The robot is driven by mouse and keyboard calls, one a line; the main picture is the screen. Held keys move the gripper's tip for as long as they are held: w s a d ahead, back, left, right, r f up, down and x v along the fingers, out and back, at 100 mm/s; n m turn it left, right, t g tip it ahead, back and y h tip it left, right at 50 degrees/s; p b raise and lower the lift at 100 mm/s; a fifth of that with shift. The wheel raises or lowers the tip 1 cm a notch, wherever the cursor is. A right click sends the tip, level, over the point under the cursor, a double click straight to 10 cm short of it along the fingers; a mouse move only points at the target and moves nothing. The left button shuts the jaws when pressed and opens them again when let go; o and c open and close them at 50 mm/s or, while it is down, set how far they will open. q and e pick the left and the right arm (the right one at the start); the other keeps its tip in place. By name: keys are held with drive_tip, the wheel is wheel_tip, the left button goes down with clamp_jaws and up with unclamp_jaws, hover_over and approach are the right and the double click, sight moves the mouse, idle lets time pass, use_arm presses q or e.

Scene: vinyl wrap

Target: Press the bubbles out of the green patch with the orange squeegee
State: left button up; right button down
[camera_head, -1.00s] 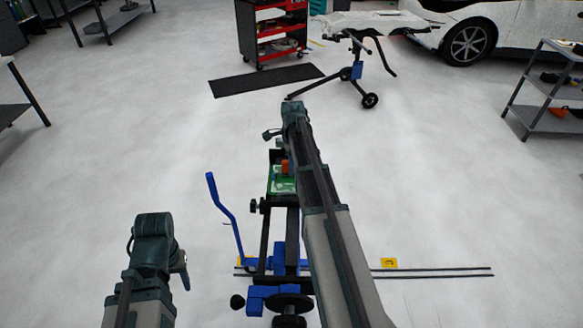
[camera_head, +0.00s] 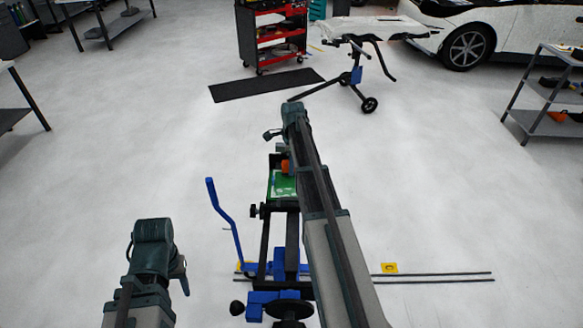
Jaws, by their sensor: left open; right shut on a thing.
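The green patch (camera_head: 277,187) lies on a dark panel on top of the blue and black stand in the middle of the view. Pale marks show on it, but single bubbles are too small to tell. The orange squeegee (camera_head: 286,167) is at the patch's far part, partly hidden by my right arm. My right gripper (camera_head: 282,154) is shut on the squeegee, mostly hidden by its own arm. Whether the squeegee touches the patch I cannot tell. My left gripper (camera_head: 182,277) is at the lower left, away from the stand, open and empty, and only partly visible.
A blue lever (camera_head: 223,212) rises on the stand's left side. Thin dark rails (camera_head: 440,277) and a yellow marker (camera_head: 389,268) lie at lower right. A black mat (camera_head: 266,84), red tool cart (camera_head: 272,35) and second stand (camera_head: 356,68) stand beyond. Floor around is mostly clear.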

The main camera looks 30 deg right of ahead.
drive_tip(key=shift+r, duration=0.1)
wheel_tip(320, 180, up, 7)
drive_tip(key=p, duration=0.7)
wheel_tip(320, 180, down, 4)
drive_tip(key=b, duration=0.3)
drive_tip(key=shift+r, duration=0.2)
idle(0.7)
drive_tip(key=shift+f+b, duration=1.05)
drive_tip(key=shift+b, duration=0.2)
drive_tip(key=shift+f+b, duration=0.75)
drive_tip(key=shift+f, duration=0.05)
drive_tip(key=shift+s, duration=0.1)
